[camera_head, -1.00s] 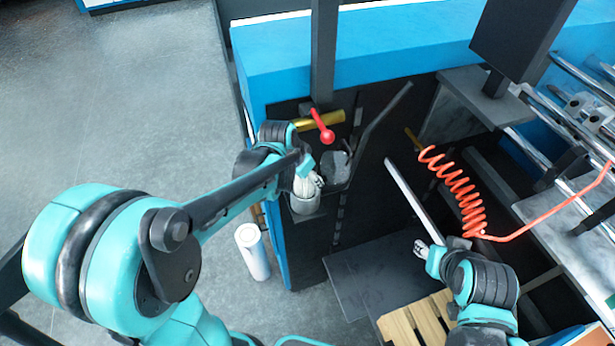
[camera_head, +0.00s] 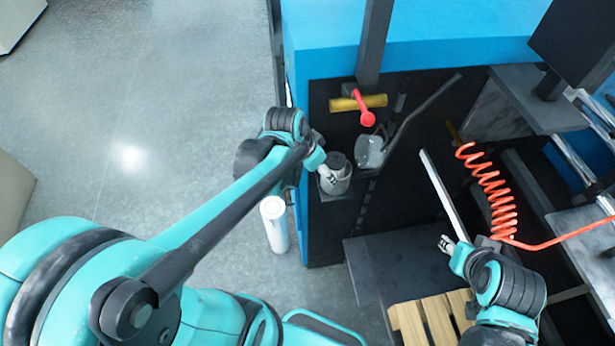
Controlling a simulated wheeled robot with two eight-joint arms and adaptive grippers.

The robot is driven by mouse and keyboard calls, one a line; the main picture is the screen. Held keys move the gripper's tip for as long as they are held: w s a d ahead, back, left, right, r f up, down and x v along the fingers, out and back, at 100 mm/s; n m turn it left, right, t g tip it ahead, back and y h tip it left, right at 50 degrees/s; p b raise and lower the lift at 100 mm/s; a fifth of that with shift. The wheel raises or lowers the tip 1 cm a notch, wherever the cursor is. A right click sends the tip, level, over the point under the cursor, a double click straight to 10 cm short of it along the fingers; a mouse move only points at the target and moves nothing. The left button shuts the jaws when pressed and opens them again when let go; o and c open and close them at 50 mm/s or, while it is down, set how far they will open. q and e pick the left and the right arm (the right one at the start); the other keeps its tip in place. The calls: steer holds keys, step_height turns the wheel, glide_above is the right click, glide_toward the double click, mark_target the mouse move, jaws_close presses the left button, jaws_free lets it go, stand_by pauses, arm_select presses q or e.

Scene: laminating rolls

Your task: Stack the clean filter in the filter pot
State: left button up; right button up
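A white cylinder (camera_head: 273,224), which looks like the clean filter, stands upright near the left corner of the blue machine. A grey pot with a dark top (camera_head: 336,177), possibly the filter pot, sits on a small dark ledge on the machine's front. My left gripper (camera_head: 326,174) is at the pot's left side; the arm partly hides it, and I cannot tell whether it touches the pot or how its fingers stand. My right gripper (camera_head: 447,244) is at the lower right, away from both, with nothing visible in it; its finger opening is too small to judge.
A red-knobbed lever (camera_head: 367,117) on a brass-coloured bar and a translucent cup (camera_head: 370,150) are beside the pot. A coiled orange hose (camera_head: 490,187) hangs at the right. A wooden pallet (camera_head: 432,318) lies below. Grey floor (camera_head: 130,110) is open at the left.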

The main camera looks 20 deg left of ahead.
arm_select(q)
steer(key=s+r+n+t+y, duration=0.1)
steer(key=s+r+n+t, duration=0.2)
steer(key=s, duration=0.6)
steer(key=shift+s+d+r+n+y, duration=0.2)
steer(key=shift+r+n+y, duration=0.2)
steer(key=shift+r+n, duration=0.4)
steer(key=shift+f, duration=0.15)
steer(key=shift+f, duration=0.1)
step_height(320, 180, down, 27)
steer(key=b, duration=2.7)
